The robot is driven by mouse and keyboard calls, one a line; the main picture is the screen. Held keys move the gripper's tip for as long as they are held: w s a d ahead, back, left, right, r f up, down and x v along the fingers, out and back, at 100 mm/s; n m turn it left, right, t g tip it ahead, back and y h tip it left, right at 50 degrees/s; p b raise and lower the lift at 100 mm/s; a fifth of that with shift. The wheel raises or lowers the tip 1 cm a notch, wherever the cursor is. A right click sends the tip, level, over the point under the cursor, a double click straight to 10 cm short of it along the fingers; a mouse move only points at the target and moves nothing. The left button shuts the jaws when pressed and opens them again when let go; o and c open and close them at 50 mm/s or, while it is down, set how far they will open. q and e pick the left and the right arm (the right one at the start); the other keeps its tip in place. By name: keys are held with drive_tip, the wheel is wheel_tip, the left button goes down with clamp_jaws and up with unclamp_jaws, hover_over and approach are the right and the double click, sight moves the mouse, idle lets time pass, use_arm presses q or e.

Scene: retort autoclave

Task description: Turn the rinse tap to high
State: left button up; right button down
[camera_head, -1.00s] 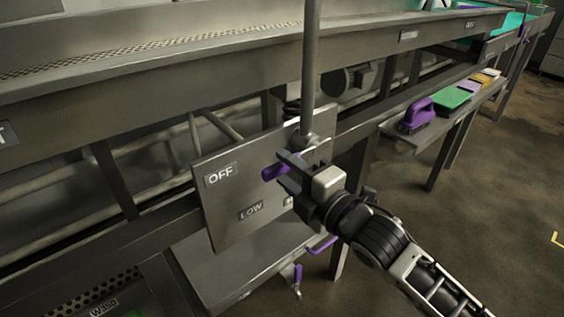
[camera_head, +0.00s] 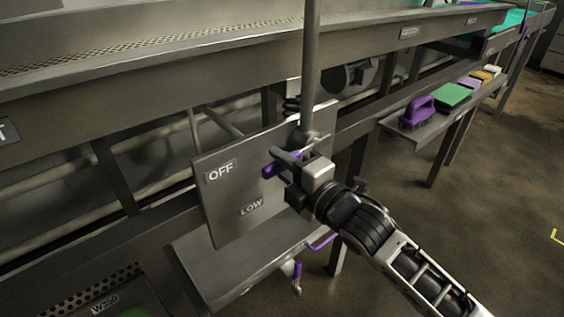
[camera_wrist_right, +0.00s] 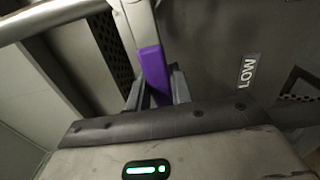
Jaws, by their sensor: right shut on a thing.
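The rinse tap's purple handle (camera_head: 272,169) sticks out to the left of my right gripper (camera_head: 285,163), in front of a grey metal panel (camera_head: 225,217). The panel carries an OFF label (camera_head: 221,172) and a LOW label (camera_head: 251,206); no HIGH label shows, as my gripper and arm cover the panel's right part. In the right wrist view the purple handle (camera_wrist_right: 154,70) stands between the two fingers, and the LOW label (camera_wrist_right: 247,73) is to its right. My right gripper is shut on the handle. My left gripper is not in view.
A vertical pipe (camera_head: 311,75) rises just behind my right gripper. A side shelf (camera_head: 411,132) holds a purple brush (camera_head: 417,111) and a green pad (camera_head: 454,95). Another purple-handled tap (camera_head: 297,276) is below the panel.

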use_arm(q)
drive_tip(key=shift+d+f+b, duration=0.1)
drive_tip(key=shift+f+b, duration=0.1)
drive_tip(key=shift+b, duration=0.5)
use_arm(e)
drive_tip(key=f+n, duration=0.1)
drive_tip(key=n, duration=0.1)
drive_tip(key=d+f+n, duration=0.1)
drive_tip(key=f+n, duration=0.1)
drive_tip(key=w+f+n, duration=0.1)
drive_tip(key=f+n, duration=0.1)
drive_tip(key=shift+d+n, duration=0.15)
drive_tip(key=shift+n, duration=0.15)
drive_tip(key=c, duration=1.3)
unclamp_jaws()
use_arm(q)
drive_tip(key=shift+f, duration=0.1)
use_arm(e)
drive_tip(key=shift+o, duration=0.3)
drive_tip(key=shift+s, duration=0.1)
